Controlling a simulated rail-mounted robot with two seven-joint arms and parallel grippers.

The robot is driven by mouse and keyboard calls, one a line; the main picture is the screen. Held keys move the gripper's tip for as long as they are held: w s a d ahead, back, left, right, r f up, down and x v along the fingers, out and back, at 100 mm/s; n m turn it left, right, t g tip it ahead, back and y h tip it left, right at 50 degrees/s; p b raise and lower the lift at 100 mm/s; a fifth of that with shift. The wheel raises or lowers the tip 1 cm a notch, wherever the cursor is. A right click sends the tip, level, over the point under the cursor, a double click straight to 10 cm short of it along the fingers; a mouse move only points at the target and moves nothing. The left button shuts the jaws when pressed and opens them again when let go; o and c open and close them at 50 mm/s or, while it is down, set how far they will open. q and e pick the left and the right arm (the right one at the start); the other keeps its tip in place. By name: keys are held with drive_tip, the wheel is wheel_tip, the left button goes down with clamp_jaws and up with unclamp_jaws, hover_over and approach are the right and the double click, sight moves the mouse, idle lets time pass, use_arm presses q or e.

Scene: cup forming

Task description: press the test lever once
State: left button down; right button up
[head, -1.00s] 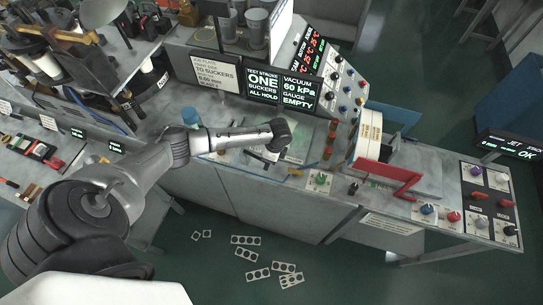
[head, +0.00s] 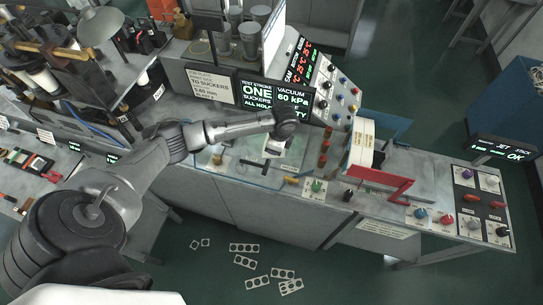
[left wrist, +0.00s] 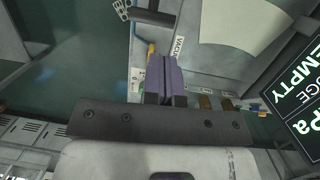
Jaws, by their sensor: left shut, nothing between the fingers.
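My left gripper (head: 270,153) is over the bench in front of the test stroke display, its fingers pointing down. In the left wrist view its purple fingers (left wrist: 167,78) are together with nothing between them. A yellow-orange handle (left wrist: 151,50) shows just left of the fingertips there, beside a white label that appears to begin "VACU". In the head view a small yellow-orange handle (head: 291,180) sits at the bench's front edge, and a thin dark bar (head: 252,163) lies left of the gripper. I cannot tell which part is the test lever or whether the fingers touch anything. My right gripper is not in view.
The display (head: 257,95) reads "TEST STROKE ONE"; my arm partly covers the gauge text. A knob panel (head: 338,97) stands behind. Right of the gripper are red-brown posts (head: 324,146), a green knob (head: 316,186) and a red bracket (head: 380,180). Punched plates (head: 244,247) lie on the floor.

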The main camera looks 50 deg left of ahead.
use_arm(q)
drive_tip(key=shift+w+d+r, duration=0.1)
drive_tip(key=shift+r, duration=0.7)
idle(0.5)
